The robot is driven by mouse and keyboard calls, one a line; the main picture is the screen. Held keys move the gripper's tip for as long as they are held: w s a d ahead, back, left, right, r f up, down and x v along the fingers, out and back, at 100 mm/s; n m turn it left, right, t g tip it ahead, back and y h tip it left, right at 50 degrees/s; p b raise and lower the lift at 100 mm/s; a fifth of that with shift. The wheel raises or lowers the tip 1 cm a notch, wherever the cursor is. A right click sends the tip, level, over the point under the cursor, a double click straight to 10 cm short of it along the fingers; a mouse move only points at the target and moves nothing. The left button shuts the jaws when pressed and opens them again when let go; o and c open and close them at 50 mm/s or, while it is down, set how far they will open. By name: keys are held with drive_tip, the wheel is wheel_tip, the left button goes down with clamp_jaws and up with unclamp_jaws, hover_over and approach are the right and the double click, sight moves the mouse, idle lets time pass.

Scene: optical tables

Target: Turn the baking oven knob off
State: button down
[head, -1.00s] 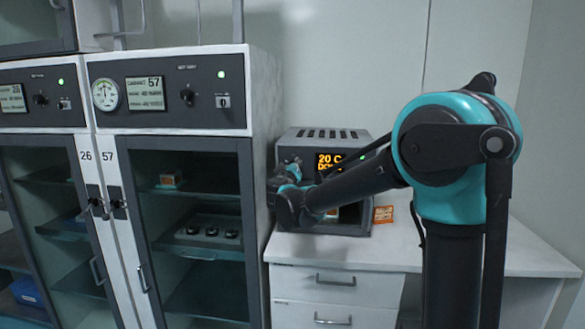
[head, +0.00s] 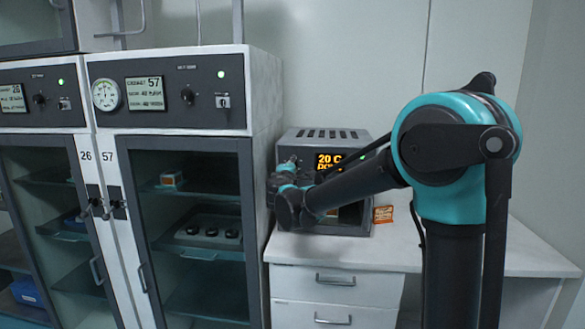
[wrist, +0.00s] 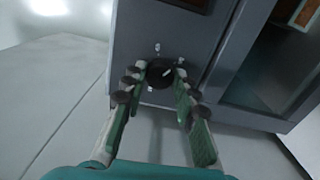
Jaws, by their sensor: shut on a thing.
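The baking oven (head: 322,134) is a grey box on the white bench, with an orange lit display (head: 330,160) that reads "20 C" on its top line. My arm hides much of its front. In the wrist view, the oven's grey front panel (wrist: 195,40) carries a round black knob (wrist: 161,74) with white marks around it. My gripper (wrist: 160,70) is shut on the knob, one fingertip on each side. In the head view, my gripper (head: 285,173) is at the oven's left front, and the knob is hidden there.
A tall cabinet marked 57 (head: 192,138) stands close on the left of the oven, with its own knob (head: 187,96). A small orange card (head: 383,214) stands right of the oven. The white bench top (head: 450,243) is otherwise mostly bare.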

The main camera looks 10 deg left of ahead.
drive_tip(key=n, duration=2.4)
idle(0.6)
drive_tip(key=c, duration=1.2)
unclamp_jaws()
drive_tip(key=shift+s, duration=0.1)
drive_tip(key=s, duration=1.2)
drive_tip(key=shift+a, duration=0.2)
drive_tip(key=shift+w, duration=0.1)
